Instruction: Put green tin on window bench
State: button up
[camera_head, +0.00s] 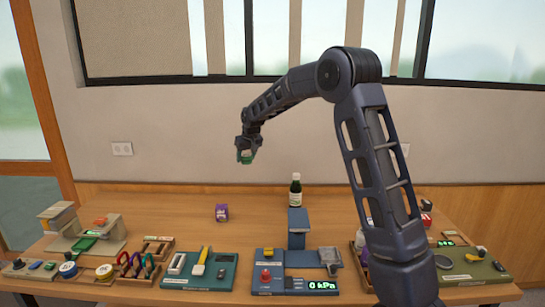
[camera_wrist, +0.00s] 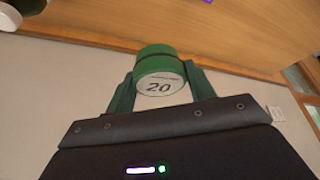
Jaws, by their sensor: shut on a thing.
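The green tin (camera_wrist: 158,69) has a white end marked "20". My gripper (camera_wrist: 160,84) is shut on the tin, with one finger on each side of it in the wrist view. In the head view my gripper (camera_head: 246,155) holds the green tin (camera_head: 246,158) in the air, above the back of the wooden table and in front of the wall. The tin touches nothing else that I can see. I cannot tell which surface here is the window bench; a long wooden bench top (camera_head: 160,203) lies below the window.
A purple box (camera_head: 222,212) and a dark bottle (camera_head: 295,190) stand at the back. A blue gauge stand (camera_head: 298,240) is at the middle front. A teal tool board (camera_head: 218,270) and carabiners (camera_head: 138,264) are left of it. Bare wood shows around the purple box.

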jog(key=s+a+n, duration=0.2)
jog(key=s+a, duration=0.3)
jog(key=a, duration=0.5)
jog(key=s+a+n+g+y, duration=0.1)
jog(key=s+a, duration=0.4)
jog(key=a, duration=0.6)
jog(key=s+a+n, duration=0.2)
jog(key=s+a, duration=0.2)
jog(key=a, duration=0.6)
jog(key=s+a+f+n+g+y, duration=0.1)
jog(key=s+a+n, duration=0.1)
jog(key=s+a, duration=1.05)
jog(key=s+a+f+n+g, duration=0.1)
jog(key=s+a+n, duration=0.1)
jog(key=s+a, duration=1.05)
jog(key=shift+s+d+f, duration=0.35)
jog(key=shift+s+f, duration=0.15)
jog(key=shift+f, duration=3.6)
jog(key=shift+s+d+f, duration=0.35)
jog(key=shift+s+f, duration=0.1)
jog(key=shift+f, duration=3.65)
jog(key=shift+s+d+f, duration=0.35)
jog(key=shift+s+f, duration=0.15)
jog(key=shift+f, duration=3.6)
jog(key=shift+f, duration=0.2)
